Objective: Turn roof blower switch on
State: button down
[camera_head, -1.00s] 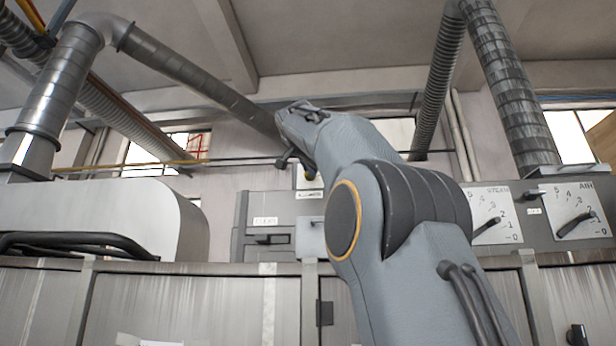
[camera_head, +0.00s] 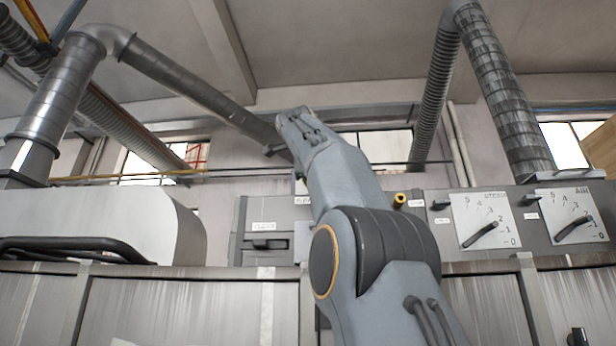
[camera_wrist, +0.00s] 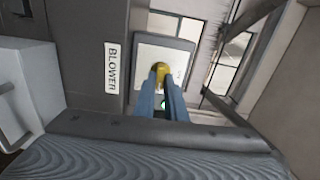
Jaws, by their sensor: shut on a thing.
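In the wrist view a yellow switch knob (camera_wrist: 160,70) stands out from a pale plate (camera_wrist: 148,50) on a grey panel. A white label reading BLOWER (camera_wrist: 112,68) is beside the plate. My gripper (camera_wrist: 161,86) is shut on the yellow knob, its two blue-grey fingers hiding part of the plate. A small green spot shows between the fingers. In the head view my arm's upper links hide the gripper and the held knob.
Another yellow knob (camera_head: 400,200) sits right of my arm. Dial plates marked STEAM (camera_head: 486,219) and AIR (camera_head: 572,216) are farther right. A grey box with a handle (camera_head: 268,243) is left of my arm. Large ducts run overhead.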

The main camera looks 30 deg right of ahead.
jog(key=shift+m, duration=0.3)
jog(key=c, duration=1.8)
grip_release()
jog(key=shift+s, duration=0.1)
jog(key=b+v, duration=0.4)
jog(key=v, duration=0.3)
jog(key=shift+s+a, duration=0.25)
